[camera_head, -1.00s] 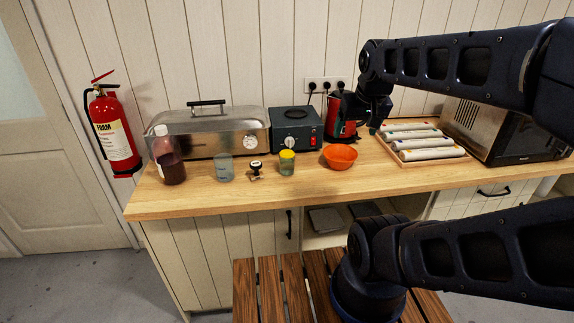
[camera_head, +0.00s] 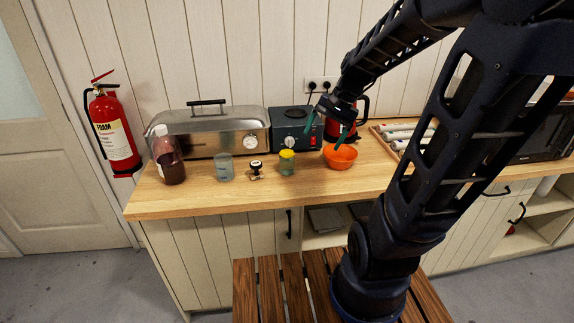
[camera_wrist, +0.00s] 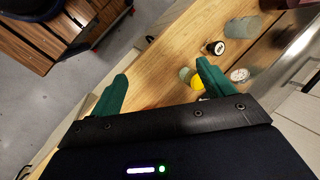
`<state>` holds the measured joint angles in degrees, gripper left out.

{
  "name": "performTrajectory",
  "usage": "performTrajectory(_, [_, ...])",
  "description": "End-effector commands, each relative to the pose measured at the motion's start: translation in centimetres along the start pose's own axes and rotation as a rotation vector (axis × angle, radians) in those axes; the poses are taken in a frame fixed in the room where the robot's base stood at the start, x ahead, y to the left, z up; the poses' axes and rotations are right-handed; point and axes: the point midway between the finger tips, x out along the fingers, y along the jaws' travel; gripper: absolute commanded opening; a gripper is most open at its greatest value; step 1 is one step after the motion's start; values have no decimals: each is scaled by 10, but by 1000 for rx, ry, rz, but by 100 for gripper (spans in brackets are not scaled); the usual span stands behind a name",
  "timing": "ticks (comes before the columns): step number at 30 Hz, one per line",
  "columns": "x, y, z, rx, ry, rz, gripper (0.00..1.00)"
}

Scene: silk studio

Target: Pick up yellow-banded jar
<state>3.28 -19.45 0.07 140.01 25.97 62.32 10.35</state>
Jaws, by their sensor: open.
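The yellow-banded jar (camera_head: 287,163) is a small greenish glass jar with a yellow top band. It stands upright on the wooden counter, between a small black-topped stamp-like item and the orange bowl. In the wrist view the jar (camera_wrist: 196,82) shows just beside the tip of the right-hand finger, partly hidden by it.
The orange bowl (camera_head: 340,157) stands right of the jar. The black-topped item (camera_head: 256,169), a clear beaker (camera_head: 224,168) and a dark red bottle (camera_head: 169,160) stand to the left. A hotplate (camera_head: 295,130) and a steel steamer (camera_head: 215,132) stand behind. The counter's front strip (camera_head: 220,201) is clear.

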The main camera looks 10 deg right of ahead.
Motion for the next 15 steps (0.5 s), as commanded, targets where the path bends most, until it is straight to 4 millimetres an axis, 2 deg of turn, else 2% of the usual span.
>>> performTrajectory(15, [64,-48,-66,488,-362,-198,81])
